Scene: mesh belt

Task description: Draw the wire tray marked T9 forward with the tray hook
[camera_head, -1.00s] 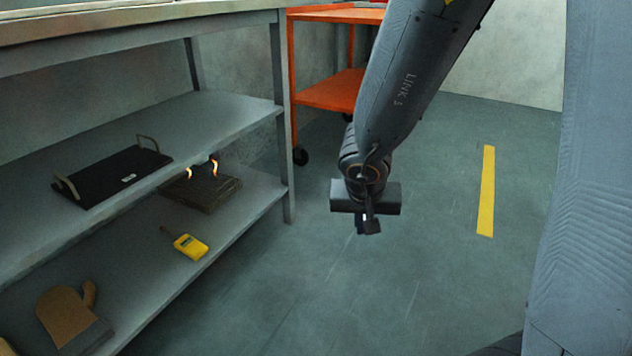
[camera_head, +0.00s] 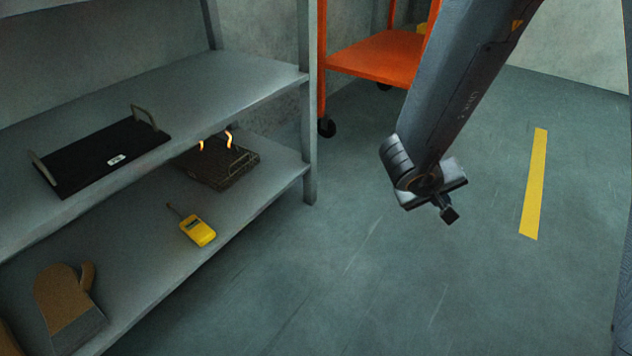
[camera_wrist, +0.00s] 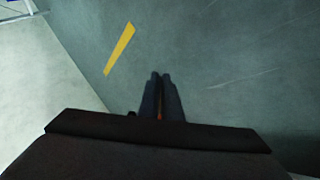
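I cannot make out a T9 mark, and I see no tray hook. My gripper (camera_head: 447,211) hangs over open floor, well right of the shelves. In the wrist view my gripper's fingers (camera_wrist: 161,76) are together, with nothing visible between them.
A yellow handheld meter (camera_head: 198,231) and a tan mitt (camera_head: 66,298) lie on the lower shelf. The shelf post (camera_head: 308,130) stands right of the trays. An orange cart (camera_head: 380,58) stands behind. The floor with a yellow stripe (camera_head: 534,185) is clear.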

